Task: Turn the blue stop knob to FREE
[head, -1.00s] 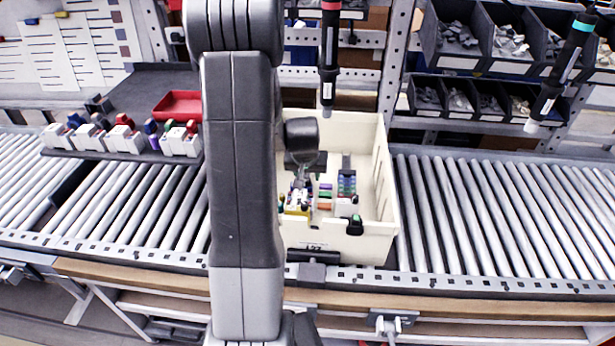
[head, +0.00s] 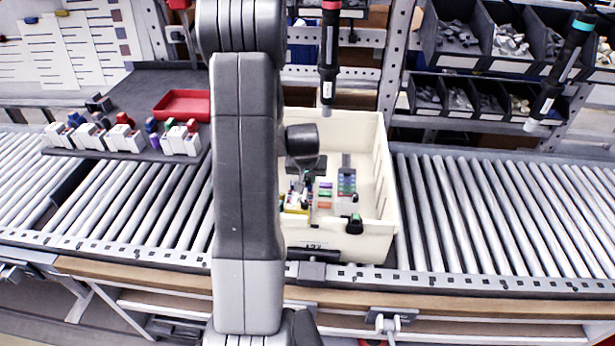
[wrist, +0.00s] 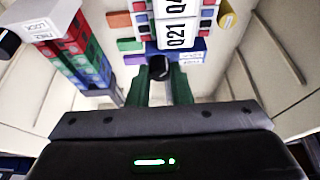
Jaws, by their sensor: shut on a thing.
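My gripper (wrist: 164,82), with green fingers, is shut on a dark round knob (wrist: 159,67) in front of a blue block (wrist: 190,52) in the wrist view. Small lettering on the block's white label is too blurred to read. The knob's pointer direction cannot be told.
A stack of red, green and blue blocks (wrist: 80,58) with a lettered grey top stands left in the wrist view. The bin walls (wrist: 270,70) are close around. Two screwdrivers (head: 329,55) (head: 560,75) hang above. A roller conveyor (head: 500,205) runs beside the bin.

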